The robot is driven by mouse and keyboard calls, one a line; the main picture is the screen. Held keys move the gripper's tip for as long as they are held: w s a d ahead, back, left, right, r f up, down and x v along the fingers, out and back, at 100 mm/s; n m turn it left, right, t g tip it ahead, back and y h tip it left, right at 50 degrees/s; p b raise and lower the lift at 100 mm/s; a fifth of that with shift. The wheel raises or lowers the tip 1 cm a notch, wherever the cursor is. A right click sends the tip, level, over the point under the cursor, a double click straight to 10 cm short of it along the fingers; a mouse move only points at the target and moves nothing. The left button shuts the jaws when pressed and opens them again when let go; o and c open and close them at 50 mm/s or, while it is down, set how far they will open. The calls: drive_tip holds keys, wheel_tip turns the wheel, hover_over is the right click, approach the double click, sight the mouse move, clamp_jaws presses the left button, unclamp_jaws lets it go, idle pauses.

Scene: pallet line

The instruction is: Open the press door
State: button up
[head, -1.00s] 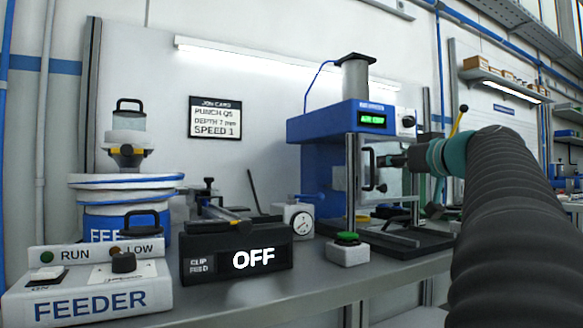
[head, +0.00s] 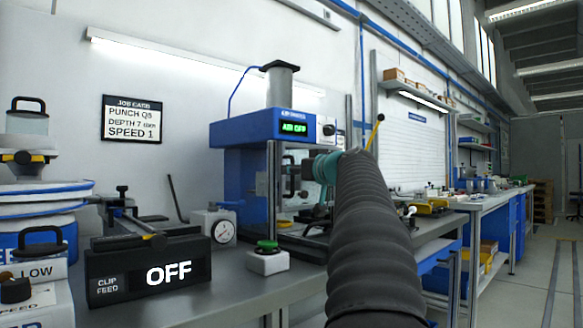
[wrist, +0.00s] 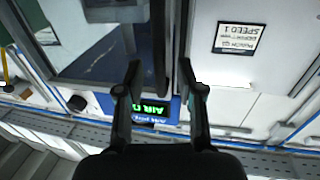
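The blue press (head: 240,172) stands on the bench in the head view, with a green-lit display (head: 293,129) reading AIR OFF. Its front has a clear door with a dark frame; I cannot tell whether it stands fully shut. The black door handle (head: 290,180) is on the press front, partly covered by my arm. In the wrist view, which is upside down, the handle (wrist: 158,45) is a dark upright bar. My gripper (wrist: 162,72) is open there, with one finger on each side of the bar and gaps showing. Contact cannot be told.
A job card (head: 132,119) hangs on the wall. Free floor (head: 535,270) lies at the right.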

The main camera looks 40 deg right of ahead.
drive_tip(key=shift+w, duration=0.7)
clamp_jaws()
